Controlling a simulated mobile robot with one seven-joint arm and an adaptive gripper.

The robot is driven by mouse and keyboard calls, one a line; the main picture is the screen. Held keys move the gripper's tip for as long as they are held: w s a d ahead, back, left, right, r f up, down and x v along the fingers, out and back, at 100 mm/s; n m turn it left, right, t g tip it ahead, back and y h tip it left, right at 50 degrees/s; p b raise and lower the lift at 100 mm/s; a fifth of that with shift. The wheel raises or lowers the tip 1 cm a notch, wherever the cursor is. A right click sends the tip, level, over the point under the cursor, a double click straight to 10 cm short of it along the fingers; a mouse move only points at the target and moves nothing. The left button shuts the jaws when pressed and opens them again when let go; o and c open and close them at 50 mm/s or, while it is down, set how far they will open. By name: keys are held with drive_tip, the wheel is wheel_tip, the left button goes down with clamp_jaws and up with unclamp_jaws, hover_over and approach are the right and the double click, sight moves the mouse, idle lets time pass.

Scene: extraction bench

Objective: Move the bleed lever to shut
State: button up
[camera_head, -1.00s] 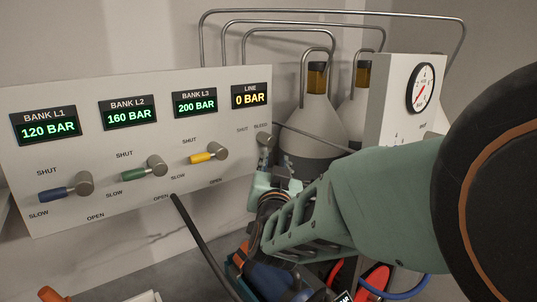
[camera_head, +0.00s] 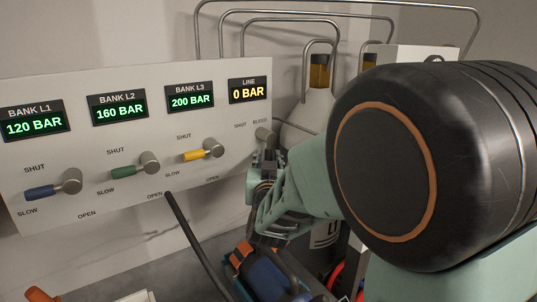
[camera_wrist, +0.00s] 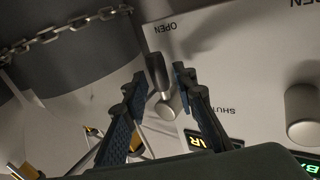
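The bleed lever has a grey round hub (camera_head: 264,134) at the right end of the panel, below the BLEED label; my gripper hides its handle there. In the wrist view, where the lettering is upside down, the bleed lever (camera_wrist: 157,75) shows a dark handle on a silver hub. The handle points toward the OPEN label; a SHUT label lies to the hub's right. My gripper (camera_wrist: 160,77) is open, with one finger on each side of the handle and narrow gaps visible. It also shows at the lever in the head view (camera_head: 263,160).
The panel (camera_head: 120,90) holds blue (camera_head: 40,191), green (camera_head: 123,171) and yellow (camera_head: 193,155) levers to the left. A LINE display (camera_head: 248,91) reads 0 BAR.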

drive_tip(key=shift+w, duration=1.3)
drive_tip(key=shift+c, duration=0.6)
clamp_jaws()
